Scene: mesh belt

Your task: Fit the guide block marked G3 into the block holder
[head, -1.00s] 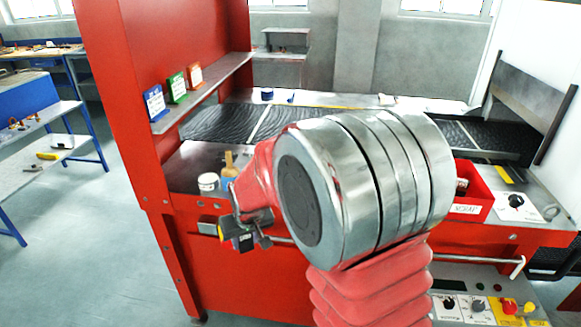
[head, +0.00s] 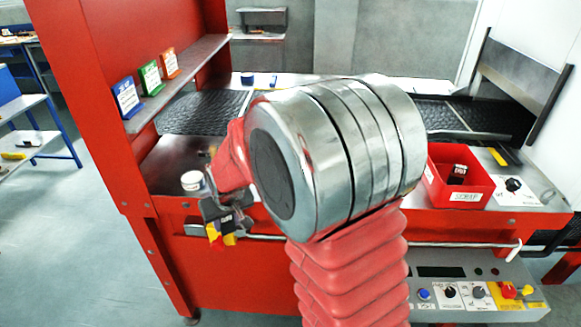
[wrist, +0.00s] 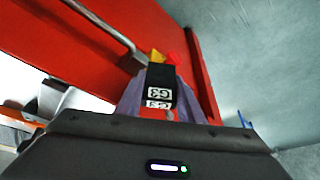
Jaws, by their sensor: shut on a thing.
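My gripper (head: 226,216) hangs in front of the red machine frame in the head view, below the worktop edge, left of my large wrist joint. It is shut on a black block (wrist: 159,88) with white markings on its face. The markings are small and skewed; I cannot read them surely as G3. Yellow and red pieces (wrist: 165,57) show just beyond the block, and similar yellow and red bits hang under the gripper in the head view. I cannot make out the block holder in either view; my arm covers the middle of the worktop.
A red scrap bin (head: 478,190) with a dark piece inside stands on the right of the worktop. Blue, green and orange card stands (head: 150,78) line the left shelf. A white tub (head: 192,181) sits behind my gripper. A rail (head: 450,242) crosses the front above the control panel (head: 455,290).

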